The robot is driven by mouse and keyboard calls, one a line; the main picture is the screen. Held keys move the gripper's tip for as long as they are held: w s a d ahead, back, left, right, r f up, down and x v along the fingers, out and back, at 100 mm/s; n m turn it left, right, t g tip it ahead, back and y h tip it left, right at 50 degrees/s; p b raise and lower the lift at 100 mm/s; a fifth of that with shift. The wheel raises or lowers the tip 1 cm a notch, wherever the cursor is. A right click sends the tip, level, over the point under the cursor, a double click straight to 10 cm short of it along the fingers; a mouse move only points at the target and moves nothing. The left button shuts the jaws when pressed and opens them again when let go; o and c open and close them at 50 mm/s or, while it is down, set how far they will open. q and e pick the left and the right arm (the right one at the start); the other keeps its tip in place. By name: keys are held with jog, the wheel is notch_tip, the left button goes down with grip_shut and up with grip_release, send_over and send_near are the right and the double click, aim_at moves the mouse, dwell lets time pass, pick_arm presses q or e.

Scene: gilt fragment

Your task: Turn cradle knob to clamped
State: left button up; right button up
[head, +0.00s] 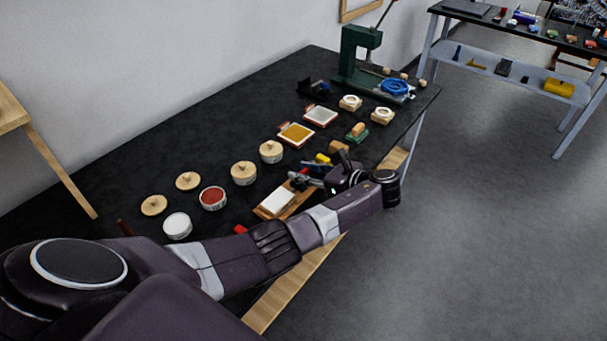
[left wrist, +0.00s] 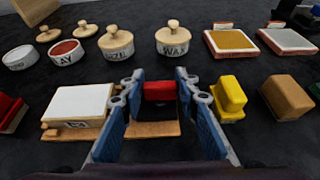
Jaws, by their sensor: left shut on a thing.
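The cradle is a wooden base (left wrist: 150,129) at the near edge of the black table, with a white slab (left wrist: 78,101) on its left part. The slab also shows in the head view (head: 278,201). A red knob (left wrist: 158,90) stands at the cradle's right part. My left gripper (head: 311,181) reaches over the cradle. Its blue fingers are shut on the red knob, one on each side in the left wrist view. The knob's lower part and any setting marks cannot be made out. My right gripper is not in view.
Lidded pots, including one marked WAX (left wrist: 173,42), stand behind the cradle. A yellow block (left wrist: 229,97) and a brown block (left wrist: 287,96) stand close on the right. A red object (left wrist: 10,112) is at the left. A green press (head: 358,58) stands at the table's far end.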

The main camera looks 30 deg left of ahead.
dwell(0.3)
pick_arm(q)
jog(key=o, duration=1.2)
jog(key=v, duration=1.2)
jog(key=shift+w, duration=0.15)
